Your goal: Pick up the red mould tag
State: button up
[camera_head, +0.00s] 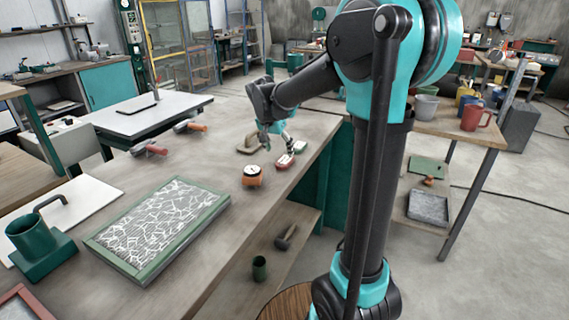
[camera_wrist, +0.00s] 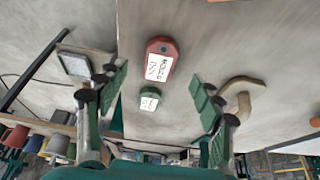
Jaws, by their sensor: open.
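The red mould tag (camera_head: 285,161) lies flat on the workbench, near its right edge. In the wrist view the red mould tag (camera_wrist: 161,61) shows a white label with dark writing, ahead of and between my fingers. A green tag (camera_wrist: 148,99) with a white label lies close to it, nearer my gripper; it also shows in the head view (camera_head: 299,146). My gripper (camera_head: 277,144) is open and empty, just behind the red tag in the head view. In the wrist view my gripper (camera_wrist: 158,80) has its fingers spread to both sides, apart from the tags.
A tan curved piece (camera_wrist: 240,98) lies right of my fingers in the wrist view. A green-framed panel (camera_head: 217,207) covers the near bench. Bench surface around the red tag is mostly clear.

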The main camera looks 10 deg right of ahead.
aim_at(282, 163)
jog(key=shift+a+x, duration=0.2)
jog(key=shift+x, duration=3)
jog(key=shift+s, duration=0.15)
jog(key=shift+c, duration=0.6)
jog(key=c, duration=0.9)
